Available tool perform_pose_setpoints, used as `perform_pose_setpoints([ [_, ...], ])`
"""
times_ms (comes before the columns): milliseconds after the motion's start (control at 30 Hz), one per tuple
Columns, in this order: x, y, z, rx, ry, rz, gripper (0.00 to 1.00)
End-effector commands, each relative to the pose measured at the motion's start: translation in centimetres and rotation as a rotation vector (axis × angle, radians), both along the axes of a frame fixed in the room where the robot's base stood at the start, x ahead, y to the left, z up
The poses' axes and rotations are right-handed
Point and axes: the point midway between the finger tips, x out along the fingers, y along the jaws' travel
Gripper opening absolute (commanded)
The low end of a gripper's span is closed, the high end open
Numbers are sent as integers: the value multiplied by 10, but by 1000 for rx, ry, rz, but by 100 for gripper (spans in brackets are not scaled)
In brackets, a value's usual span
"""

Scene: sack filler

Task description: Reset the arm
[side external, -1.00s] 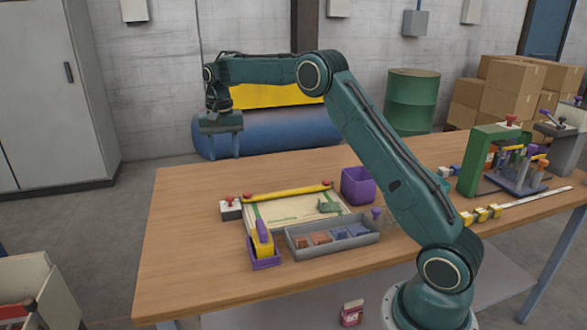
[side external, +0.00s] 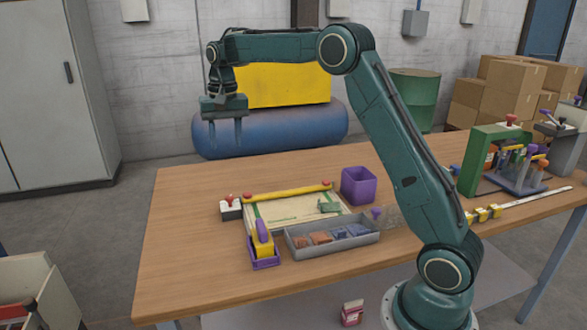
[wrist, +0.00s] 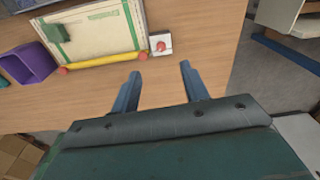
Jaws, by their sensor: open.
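My gripper (side external: 225,132) is open and empty, held high above the far left part of the wooden table (side external: 180,240) with its fingers pointing down. In the wrist view, my gripper (wrist: 160,85) shows two blue fingers spread apart with bare tabletop between them. A cream sack (side external: 285,212) lies flat on the table under a yellow bar (side external: 288,193) with red ends. The sack also shows in the wrist view (wrist: 105,40), with a green piece (wrist: 55,32) on it. Nothing touches the gripper.
A purple bin (side external: 358,187), a grey compartment tray (side external: 332,238), a purple holder with a yellow tool (side external: 264,250) and a red-buttoned white box (side external: 231,210) surround the sack. A green rack (side external: 490,160) stands at the right. The table's left side is clear.

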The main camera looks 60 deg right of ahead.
Motion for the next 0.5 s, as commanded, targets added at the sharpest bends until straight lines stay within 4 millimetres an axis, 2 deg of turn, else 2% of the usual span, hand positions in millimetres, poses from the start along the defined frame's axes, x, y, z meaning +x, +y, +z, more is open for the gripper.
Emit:
perform_pose_setpoints([
  [33,-9,6,10,-4,-13,19,45],
  [200,-37,23,35,-16,-54,87,45],
  [500,-95,50,67,-41,-124,206,45],
])
